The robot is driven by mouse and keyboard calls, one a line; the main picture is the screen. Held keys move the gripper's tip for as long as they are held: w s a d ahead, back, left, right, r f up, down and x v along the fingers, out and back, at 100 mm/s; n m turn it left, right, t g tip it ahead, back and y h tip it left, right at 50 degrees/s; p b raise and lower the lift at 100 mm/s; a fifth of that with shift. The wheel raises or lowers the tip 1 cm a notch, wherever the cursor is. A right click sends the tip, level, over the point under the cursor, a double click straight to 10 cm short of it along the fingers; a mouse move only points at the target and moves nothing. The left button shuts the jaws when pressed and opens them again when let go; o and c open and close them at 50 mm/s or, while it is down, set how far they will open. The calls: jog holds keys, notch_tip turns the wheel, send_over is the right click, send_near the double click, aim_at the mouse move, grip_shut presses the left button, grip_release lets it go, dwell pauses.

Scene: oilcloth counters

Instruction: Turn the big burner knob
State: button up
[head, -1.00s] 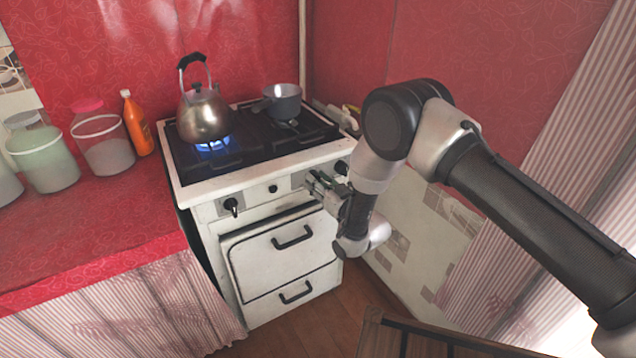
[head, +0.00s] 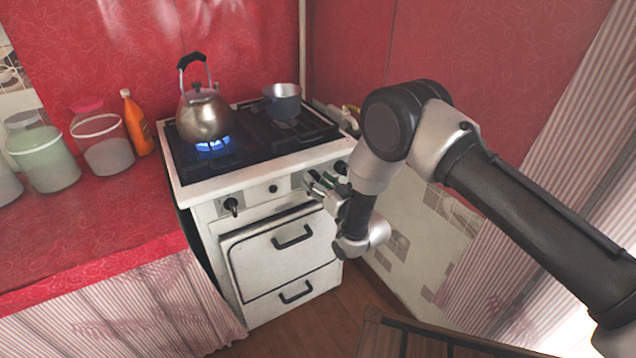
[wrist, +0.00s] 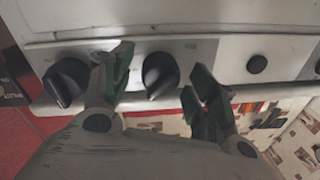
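The white stove (head: 262,235) carries dark knobs along its front panel. In the wrist view a black knob (wrist: 160,75) with a pointed grip sits between the two green-padded fingers of my gripper (wrist: 160,85). The fingers are apart, one on each side of it; I cannot tell whether they touch it. A similar black knob (wrist: 68,82) is just left of the left finger. In the head view my gripper (head: 322,187) is at the right part of the panel and hides the knob there. Another knob (head: 231,206) shows at the panel's left end.
A kettle (head: 204,114) stands over a lit blue flame (head: 213,146). A grey pot (head: 283,101) is on the back right. A small round black button (wrist: 256,64) is on the panel. Jars (head: 103,145) and an orange bottle (head: 137,125) stand on the red counter (head: 90,220).

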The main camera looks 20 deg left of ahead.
jog(key=v, duration=1.2)
